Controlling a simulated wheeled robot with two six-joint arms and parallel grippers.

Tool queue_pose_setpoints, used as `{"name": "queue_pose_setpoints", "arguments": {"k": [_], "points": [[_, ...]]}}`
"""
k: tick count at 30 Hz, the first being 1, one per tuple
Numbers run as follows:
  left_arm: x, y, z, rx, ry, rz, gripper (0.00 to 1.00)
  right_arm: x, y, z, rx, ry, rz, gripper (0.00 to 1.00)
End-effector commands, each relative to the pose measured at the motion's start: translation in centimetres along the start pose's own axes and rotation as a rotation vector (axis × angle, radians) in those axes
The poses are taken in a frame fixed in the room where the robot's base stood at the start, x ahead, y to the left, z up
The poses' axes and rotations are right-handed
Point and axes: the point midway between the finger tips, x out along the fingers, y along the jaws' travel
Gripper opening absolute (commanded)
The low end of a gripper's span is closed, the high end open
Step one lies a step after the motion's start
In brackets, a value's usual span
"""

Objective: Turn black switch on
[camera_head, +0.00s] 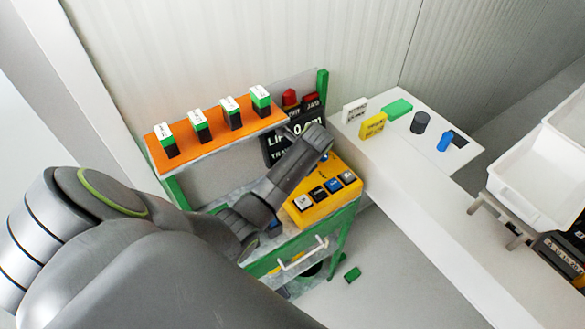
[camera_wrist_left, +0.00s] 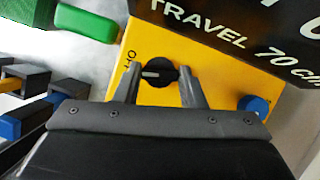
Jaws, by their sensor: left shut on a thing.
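The black switch (camera_wrist_left: 157,72) is a round knob with a pale pointer mark, on a yellow panel (camera_wrist_left: 205,75) with lettering at its left. In the left wrist view my left gripper (camera_wrist_left: 158,75) has one finger on each side of the knob and is shut on it. A blue knob (camera_wrist_left: 253,105) sits to the right on the same panel. In the head view my left arm reaches over the yellow box (camera_head: 300,212); the fingers and the black knob are hidden there. My right gripper is not in view.
A black sign (camera_wrist_left: 235,25) reading "TRAVEL 70 cm" stands right beside the panel. Several buttons (camera_head: 332,185) lie on the yellow box close to my arm. An orange shelf (camera_head: 205,150) carries several upright blocks. A white counter (camera_head: 435,165) with small items is at the right.

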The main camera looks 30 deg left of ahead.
Motion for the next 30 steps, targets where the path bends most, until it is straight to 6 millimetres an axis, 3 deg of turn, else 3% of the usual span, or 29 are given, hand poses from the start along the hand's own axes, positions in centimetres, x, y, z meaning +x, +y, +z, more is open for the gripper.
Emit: {"name": "queue_pose_setpoints", "arguments": {"k": [8, 30], "points": [[-0.05, -0.15, 0.03, -0.092, 0.0, 0.038, 0.14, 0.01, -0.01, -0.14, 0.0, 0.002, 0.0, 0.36], [-0.01, -0.47, 0.24, -0.616, -0.002, 0.255, 0.14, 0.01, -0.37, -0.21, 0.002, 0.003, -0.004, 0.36]]}}
